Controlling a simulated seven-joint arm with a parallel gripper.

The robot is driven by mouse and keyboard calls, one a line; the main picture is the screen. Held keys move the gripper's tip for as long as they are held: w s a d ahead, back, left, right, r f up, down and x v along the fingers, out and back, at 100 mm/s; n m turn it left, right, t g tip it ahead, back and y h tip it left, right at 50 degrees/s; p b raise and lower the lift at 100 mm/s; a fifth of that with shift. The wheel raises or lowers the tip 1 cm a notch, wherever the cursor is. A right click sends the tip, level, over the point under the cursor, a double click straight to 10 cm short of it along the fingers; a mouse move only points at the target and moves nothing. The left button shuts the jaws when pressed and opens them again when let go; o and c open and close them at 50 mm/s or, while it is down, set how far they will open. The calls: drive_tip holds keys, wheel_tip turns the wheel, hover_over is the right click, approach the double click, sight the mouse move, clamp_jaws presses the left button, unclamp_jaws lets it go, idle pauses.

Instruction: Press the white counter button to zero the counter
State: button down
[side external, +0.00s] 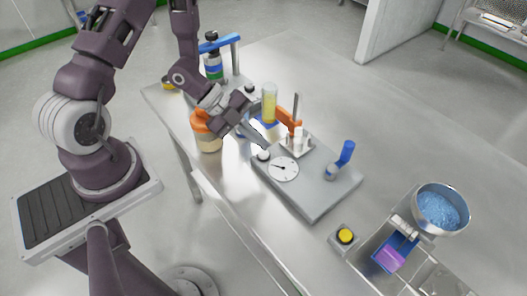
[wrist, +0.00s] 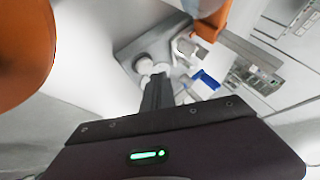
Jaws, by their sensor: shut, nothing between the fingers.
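The white counter button (side external: 263,156) sits on the near left corner of a grey instrument base (side external: 315,205), beside a round white dial (side external: 284,170) with a dark pointer. My gripper (side external: 266,148) is shut and empty. Its fingertips point down right at the button, right above or touching it; I cannot tell which. In the wrist view the shut fingers (wrist: 160,78) reach toward small white round parts (wrist: 145,66) on a grey plate. Which of these is the button is unclear, and the fingers hide part of that area.
An orange-lidded jar (side external: 208,140) stands close to my gripper. An orange clamp (side external: 287,117), a yellowish cylinder (side external: 269,103) and a blue-handled lever (side external: 346,152) are near. A yellow button box (side external: 345,236) and a bowl of blue granules (side external: 440,208) lie right. The table's far right is clear.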

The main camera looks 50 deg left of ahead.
sight(260, 152)
drive_tip(key=shift+r, duration=0.1)
drive_tip(key=shift+r, duration=2.45)
drive_tip(key=a+r+n+t+y, duration=0.1)
drive_tip(key=a+r+n+y, duration=0.4)
drive_tip(key=r, duration=0.3)
drive_tip(key=a+r+n+t+y, duration=0.1)
drive_tip(key=a+r+n+y, duration=0.4)
drive_tip(key=r, duration=0.3)
drive_tip(key=s+d+r+n+g+h, duration=0.1)
drive_tip(key=s+d+r+n, duration=0.1)
drive_tip(key=s+d+n, duration=0.3)
drive_tip(key=s+d+r+n+h, duration=0.1)
drive_tip(key=s+d+r+n, duration=0.2)
drive_tip(key=s, duration=0.9)
drive_tip(key=shift+s+d+r+n+g+h, duration=0.35)
drive_tip(key=shift+d+n, duration=0.55)
drive_tip(key=shift+d, duration=0.3)
